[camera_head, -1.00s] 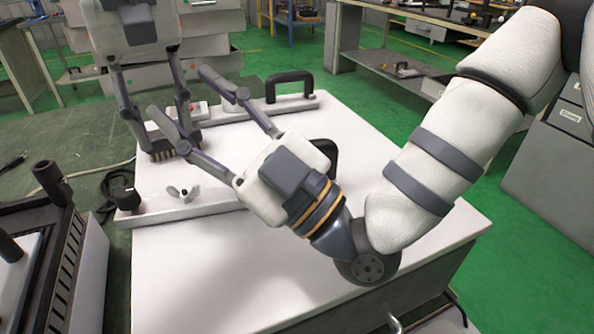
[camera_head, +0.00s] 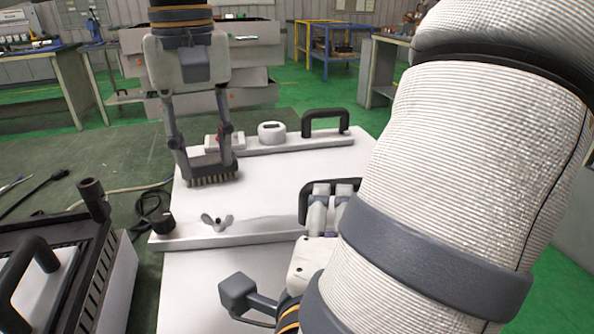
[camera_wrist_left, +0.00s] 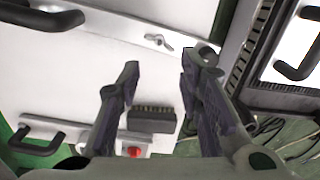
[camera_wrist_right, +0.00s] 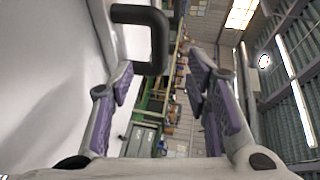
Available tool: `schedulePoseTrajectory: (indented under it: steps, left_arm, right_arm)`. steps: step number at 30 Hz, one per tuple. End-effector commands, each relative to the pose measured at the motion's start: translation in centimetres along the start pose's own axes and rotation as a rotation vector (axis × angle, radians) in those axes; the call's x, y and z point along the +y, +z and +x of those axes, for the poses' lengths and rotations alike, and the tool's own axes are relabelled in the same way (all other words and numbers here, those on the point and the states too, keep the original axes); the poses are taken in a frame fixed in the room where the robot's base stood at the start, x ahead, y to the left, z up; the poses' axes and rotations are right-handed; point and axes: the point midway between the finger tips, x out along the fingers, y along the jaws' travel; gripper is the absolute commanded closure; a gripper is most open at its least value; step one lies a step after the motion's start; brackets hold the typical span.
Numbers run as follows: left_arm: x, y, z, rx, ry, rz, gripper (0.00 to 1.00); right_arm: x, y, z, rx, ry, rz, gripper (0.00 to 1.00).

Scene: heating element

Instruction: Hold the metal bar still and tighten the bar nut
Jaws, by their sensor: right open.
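The metal bar (camera_head: 265,230) lies across the white panel, with a black knob at its left end and a black handle (camera_head: 304,205) towards its right. The wing-shaped bar nut (camera_head: 217,223) sits on the bar's left part; it also shows in the left wrist view (camera_wrist_left: 158,41). My left gripper (camera_head: 205,155) is open and empty, pointing down over the panel behind the bar nut, beside a black brush-like block (camera_head: 213,180). My right gripper (camera_head: 332,188) is open close to the bar's handle, which also shows near its left finger in the right wrist view (camera_wrist_right: 157,40). My right arm hides the bar's right end.
A second bar (camera_head: 293,139) with a black handle (camera_head: 326,113) lies at the panel's back. A black slotted unit (camera_head: 75,262) with handles stands at the left. Cables lie on the green table. The panel in front of the bar is clear.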

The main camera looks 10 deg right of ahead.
Motion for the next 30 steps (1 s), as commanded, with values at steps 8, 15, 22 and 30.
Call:
schedulePoseTrajectory:
  steps: [8, 15, 22, 30]
  left_arm:
    - [0.0, 0.0, 0.0, 0.0, 0.0, 0.0, 0.67]
    - [0.0, 0.0, 0.0, 0.0, 0.0, 0.0, 0.67]
    - [0.0, 0.0, 0.0, 0.0, 0.0, 0.0, 0.67]
    - [0.0, 0.0, 0.0, 0.0, 0.0, 0.0, 0.67]
  right_arm:
    - [0.0, -0.1, 6.8, 0.004, 0.0, 0.002, 0.56]
    - [0.0, 0.0, 9.9, 0.0, 0.0, -0.001, 0.56]
    - [0.0, 0.0, 10.3, -0.001, 0.0, -0.002, 0.56]
    - [0.0, 0.0, 10.3, -0.001, 0.0, -0.002, 1.0]
